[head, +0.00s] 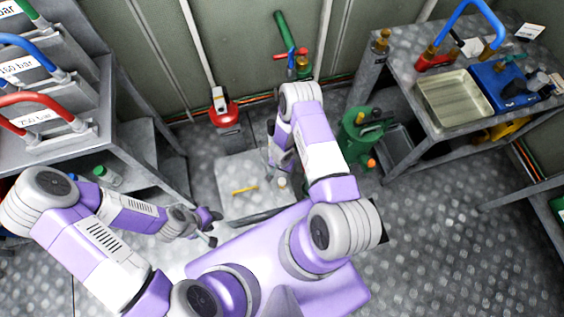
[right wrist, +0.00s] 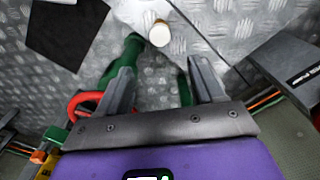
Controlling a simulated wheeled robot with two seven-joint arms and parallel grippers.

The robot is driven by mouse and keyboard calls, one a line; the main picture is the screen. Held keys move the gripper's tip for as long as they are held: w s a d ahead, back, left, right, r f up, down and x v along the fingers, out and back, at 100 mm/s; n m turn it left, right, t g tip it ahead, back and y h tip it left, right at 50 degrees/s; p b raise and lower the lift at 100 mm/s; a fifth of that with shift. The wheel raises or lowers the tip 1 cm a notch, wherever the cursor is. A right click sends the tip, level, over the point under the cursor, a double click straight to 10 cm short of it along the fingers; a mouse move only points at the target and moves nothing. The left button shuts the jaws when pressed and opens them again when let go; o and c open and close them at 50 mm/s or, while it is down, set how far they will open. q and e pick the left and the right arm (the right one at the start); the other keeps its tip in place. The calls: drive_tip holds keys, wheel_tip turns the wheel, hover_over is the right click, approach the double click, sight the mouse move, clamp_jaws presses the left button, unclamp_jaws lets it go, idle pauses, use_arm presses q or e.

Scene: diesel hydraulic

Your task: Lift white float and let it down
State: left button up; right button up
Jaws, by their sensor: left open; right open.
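The white float (head: 282,183) is a small pale cylinder near the right edge of the low grey metal block (head: 232,206) in the head view. In the right wrist view the white float (right wrist: 160,35) shows its round pale top, just beyond my fingertips and roughly centred between them. My right gripper (head: 277,160) is open and empty over the block, apart from the float; its fingers (right wrist: 160,68) show in the right wrist view. My left gripper (head: 213,230) is open and empty at the block's left front.
A yellow stick (head: 245,189) lies on the block. A green pipe with a red valve handle (head: 290,55) stands at the back wall. A shelf with hoses is at left, a workbench with a metal tray (head: 452,100) at right.

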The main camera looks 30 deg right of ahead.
drive_tip(key=shift+r, duration=0.65)
drive_tip(key=shift+s+a+r, duration=0.2)
drive_tip(key=shift+r, duration=0.1)
drive_tip(key=s+a+r+n+y, duration=0.1)
drive_tip(key=s+a+r+n, duration=0.1)
drive_tip(key=s+a+r, duration=0.1)
drive_tip(key=s+a+r+n+y, duration=0.1)
drive_tip(key=s+a+r+n, duration=0.2)
drive_tip(key=a+r, duration=0.2)
drive_tip(key=s+a+r+n+y, duration=0.2)
drive_tip(key=s+a+r, duration=0.2)
drive_tip(key=r, duration=0.5)
drive_tip(key=shift+s+a+r+n+t, duration=0.1)
drive_tip(key=shift+a+n+t, duration=0.2)
drive_tip(key=shift+n, duration=0.1)
drive_tip(key=shift+c, duration=0.2)
